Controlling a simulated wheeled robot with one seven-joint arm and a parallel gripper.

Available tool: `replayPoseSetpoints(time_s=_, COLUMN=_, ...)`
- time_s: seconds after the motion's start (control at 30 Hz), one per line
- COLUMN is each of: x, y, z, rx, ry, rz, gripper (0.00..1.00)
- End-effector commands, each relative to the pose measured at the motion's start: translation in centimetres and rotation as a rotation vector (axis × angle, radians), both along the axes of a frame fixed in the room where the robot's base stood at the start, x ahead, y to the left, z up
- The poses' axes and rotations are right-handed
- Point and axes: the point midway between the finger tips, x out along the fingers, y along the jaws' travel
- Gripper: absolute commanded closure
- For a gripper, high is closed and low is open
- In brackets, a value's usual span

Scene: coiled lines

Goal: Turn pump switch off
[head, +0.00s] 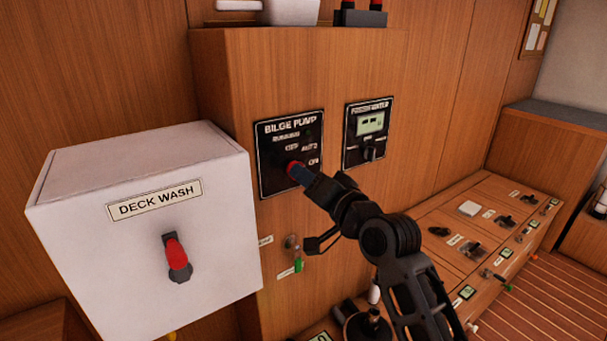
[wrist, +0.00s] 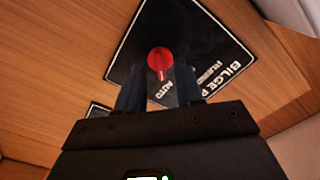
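The black BILGE PUMP panel (head: 266,180) is on the wooden wall cabinet, with a red knob (head: 291,168) low on it. Printed setting words, AUTO and ON among them, are beside the knob. My gripper (head: 301,174) reaches in from the lower right, fingertips at the knob. In the wrist view the red knob (wrist: 160,60) shows between the two dark fingers of my gripper (wrist: 160,85). A pale mark on the knob's edge is on the side near AUTO; I cannot tell the exact setting. The fingers flank the knob closely; whether they press on it is unclear.
A white DECK WASH box (head: 140,245) with a red lever (head: 176,255) juts out at the left. A POWER METER-like panel (head: 369,133) is right of the pump panel. Small switches, one green-tipped (head: 299,265), are below. A low console (head: 480,225) is at the right.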

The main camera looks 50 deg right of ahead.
Motion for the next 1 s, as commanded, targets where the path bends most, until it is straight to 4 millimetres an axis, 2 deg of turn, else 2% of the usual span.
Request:
replayPoseSetpoints(time_s=0.2, x=1.5, y=-0.4, z=0.0, rx=0.0, ry=0.0, rz=0.0, gripper=0.64)
replayPoseSetpoints(time_s=0.47, x=1.6, y=-0.4, z=0.0, rx=-0.001, ry=0.0, rz=0.0, gripper=0.64)
replayPoseSetpoints(time_s=0.83, x=1.6, y=-0.5, z=0.0, rx=-0.001, ry=0.0, rz=0.0, gripper=0.98)
replayPoseSetpoints(time_s=1.0, x=1.6, y=-0.5, z=0.0, rx=-0.001, ry=0.001, rz=-0.001, gripper=1.0)
